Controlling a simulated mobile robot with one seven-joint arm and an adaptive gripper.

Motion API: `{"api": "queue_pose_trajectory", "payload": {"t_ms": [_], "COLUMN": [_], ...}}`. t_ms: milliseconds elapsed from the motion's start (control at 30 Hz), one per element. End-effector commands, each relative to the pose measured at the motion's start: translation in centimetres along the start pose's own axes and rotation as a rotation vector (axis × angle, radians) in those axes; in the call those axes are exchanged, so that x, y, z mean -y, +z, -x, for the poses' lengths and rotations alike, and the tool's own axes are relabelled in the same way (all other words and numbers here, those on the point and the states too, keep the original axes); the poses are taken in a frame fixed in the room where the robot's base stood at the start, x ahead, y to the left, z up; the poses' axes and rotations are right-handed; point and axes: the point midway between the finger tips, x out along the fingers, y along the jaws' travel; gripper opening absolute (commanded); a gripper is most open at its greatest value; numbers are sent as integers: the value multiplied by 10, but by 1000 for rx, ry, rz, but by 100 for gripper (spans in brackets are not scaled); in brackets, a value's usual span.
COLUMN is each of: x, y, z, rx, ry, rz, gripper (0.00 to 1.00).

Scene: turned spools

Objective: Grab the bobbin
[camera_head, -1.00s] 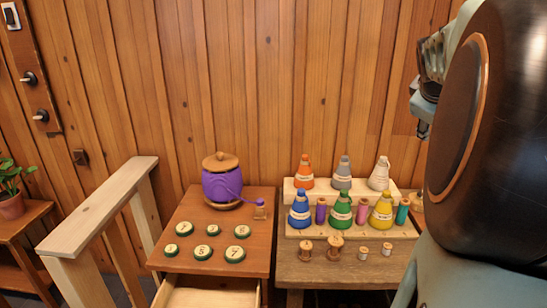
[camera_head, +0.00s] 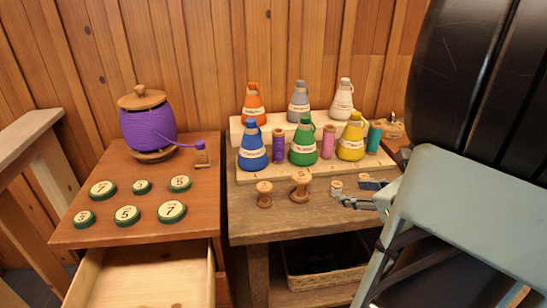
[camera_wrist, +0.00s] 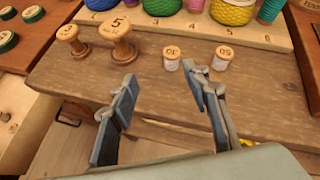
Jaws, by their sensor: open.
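Several bobbin-like spools stand on the right-hand wooden table. Two bare turned wooden spools, a smaller one (camera_head: 264,194) and a larger one (camera_head: 300,186), stand at its left. They also show at the upper left of the wrist view, the larger marked 5 (camera_wrist: 122,42). Two small pale spools with wooden tops, a left one (camera_wrist: 171,61) and a right one (camera_wrist: 222,58), stand just beyond my fingertips. In the head view my gripper (camera_head: 372,193) partly hides the right one. My gripper (camera_wrist: 163,84) is open and empty, with bare tabletop between its fingers.
A stepped wooden rack (camera_head: 272,172) behind holds colored cones and thread spools. A left table (camera_head: 150,233) bears a purple thread jar (camera_head: 148,130), a small spool (camera_head: 202,155) and numbered discs; its drawer (camera_head: 145,280) is open. A basket (camera_head: 325,262) sits below the right table.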

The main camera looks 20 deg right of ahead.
Motion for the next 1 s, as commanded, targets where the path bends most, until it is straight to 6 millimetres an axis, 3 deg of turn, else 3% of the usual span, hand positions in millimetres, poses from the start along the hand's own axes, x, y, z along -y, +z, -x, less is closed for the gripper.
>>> {"api": "queue_pose_trajectory", "payload": {"t_ms": [33,233,500,733,1000], "x": [0,3,5,7,11], "y": [-9,-13,-11,-9,-7], "z": [-4,-8,-49,-67,-105], "rx": [20,68,69,68,68], "ry": [-20,-57,-55,-57,-57], "rz": [-81,-243,-246,-244,-243], "gripper": [43,43,43,43,43]}}
